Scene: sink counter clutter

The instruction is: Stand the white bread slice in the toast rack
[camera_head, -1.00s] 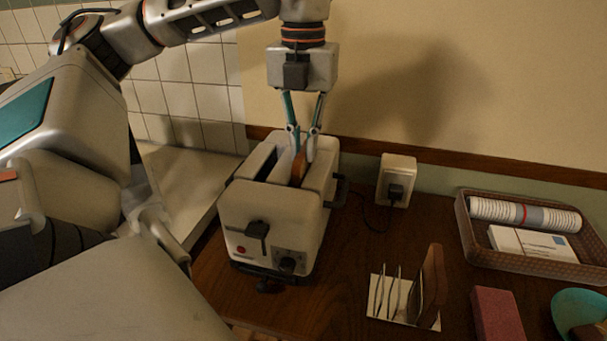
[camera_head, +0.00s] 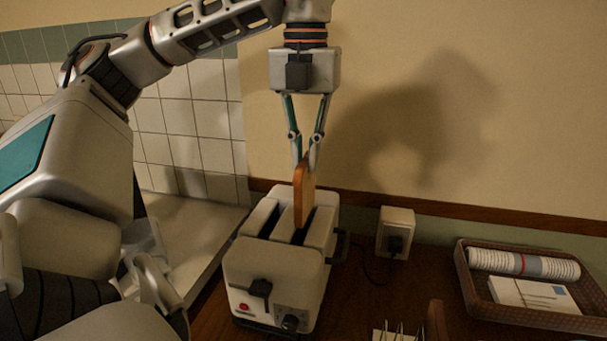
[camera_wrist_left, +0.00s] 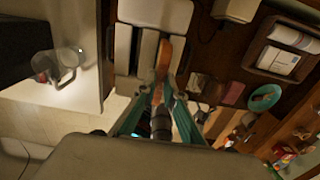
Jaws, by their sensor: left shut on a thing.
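My left gripper (camera_head: 305,166) is shut on a bread slice (camera_head: 304,198), which shows edge-on with an orange-brown crust. The slice is upright above the right-hand slot of the white toaster (camera_head: 272,270), with its lower end at or just inside the slot. In the left wrist view the slice (camera_wrist_left: 163,58) lies between the fingertips, over the toaster (camera_wrist_left: 133,35). The toast rack (camera_head: 392,336) shows only its upper wires at the bottom edge of the head view, with a brown slice (camera_head: 437,322) at its right side. My right gripper is not in view.
A wall socket with a plug (camera_head: 396,232) is right of the toaster. A brown tray (camera_head: 530,318) holding a white roll and a card stands at the right. Dark counter lies between toaster and tray. A glass jug (camera_wrist_left: 60,70) is at the left in the wrist view.

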